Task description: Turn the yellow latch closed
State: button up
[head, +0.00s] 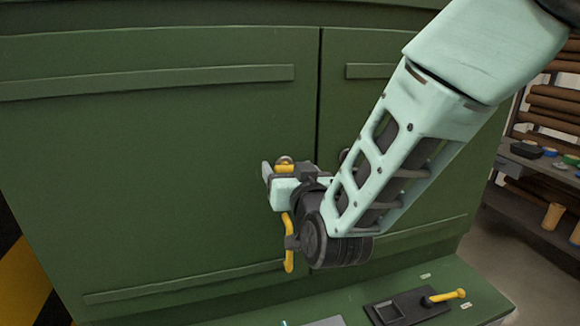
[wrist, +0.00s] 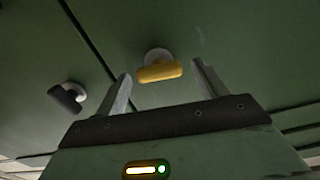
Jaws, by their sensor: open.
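The yellow latch (wrist: 160,71) is a short rounded bar on a pale round mount on the green cabinet door. In the wrist view it lies nearly level, tilted slightly. My gripper (wrist: 161,90) is open, with one finger on each side of the latch and visible gaps between. I cannot tell how deep the fingertips reach around it. In the head view the latch (head: 285,168) is partly hidden by my gripper (head: 272,178), which is up against the left door near the seam.
A black latch (wrist: 68,98) sits across the door seam; in the head view my arm mostly hides it. A ledge below carries a black plate (head: 405,307) with a yellow-handled lever (head: 447,295). Shelves with brown rolls (head: 553,110) stand at the right.

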jog(key=c, duration=1)
jog(key=shift+f+b, duration=0.1)
jog(key=shift+b, duration=0.3)
jog(key=m+b, duration=0.5)
jog(key=b, duration=0.3)
jog(key=m+b, duration=0.5)
jog(key=b, duration=0.4)
jog(key=m+b, duration=0.6)
jog(key=b, duration=0.2)
jog(key=shift+d+f, duration=0.25)
jog(key=shift+r+b, duration=0.1)
jog(key=shift+b, duration=0.2)
